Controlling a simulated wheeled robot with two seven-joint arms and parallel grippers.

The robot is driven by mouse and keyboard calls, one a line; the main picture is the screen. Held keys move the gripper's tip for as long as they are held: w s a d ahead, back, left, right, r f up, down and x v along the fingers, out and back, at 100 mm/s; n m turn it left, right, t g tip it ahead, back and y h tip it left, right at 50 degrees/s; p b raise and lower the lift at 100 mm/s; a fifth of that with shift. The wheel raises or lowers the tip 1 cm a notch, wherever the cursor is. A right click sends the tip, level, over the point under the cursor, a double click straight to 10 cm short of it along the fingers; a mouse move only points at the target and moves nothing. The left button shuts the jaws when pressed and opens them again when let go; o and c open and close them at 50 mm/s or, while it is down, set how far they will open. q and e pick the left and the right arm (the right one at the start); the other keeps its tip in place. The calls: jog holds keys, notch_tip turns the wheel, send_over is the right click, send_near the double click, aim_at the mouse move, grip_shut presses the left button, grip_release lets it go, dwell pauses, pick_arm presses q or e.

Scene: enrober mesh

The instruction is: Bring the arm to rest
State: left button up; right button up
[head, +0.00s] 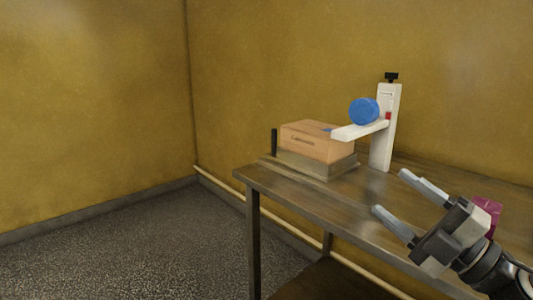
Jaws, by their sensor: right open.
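My right gripper (391,193) reaches in from the lower right over the table (300,201). Its two pale fingers are spread apart with nothing between them, pointing up and left toward the white stand. The white stand (384,146) is upright on the table, with a black knob on top. A white arm (359,130) juts left from it, roughly level, its free end by the upper right part of the tan box (311,143). A blue round piece (363,111) sits above this arm. My gripper appears apart from the stand. My left gripper is out of view.
The tan box rests on a grey-brown base (318,166), with a thin black post (274,142) at its left. A magenta object (487,212) is partly hidden behind my right gripper. A yellow wall stands behind the table. The floor at left is clear.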

notch_tip(320, 180, down, 14)
jog(key=s+r+m+t+h+p, duration=0.1)
jog(key=s+m+t+h, duration=0.1)
jog(key=m+h, duration=0.95)
jog(key=s+a+f+m+g+p, duration=0.1)
jog(key=s+a+f+m+g, duration=0.3)
jog(key=s+f, duration=0.3)
jog(key=s+a+f+m+g+p, duration=0.1)
jog(key=s+a+f+m+g, duration=0.3)
jog(key=s+f+m, duration=0.3)
notch_tip(320, 180, down, 5)
jog(key=shift+a+r, duration=0.1)
jog(key=shift+a, duration=0.55)
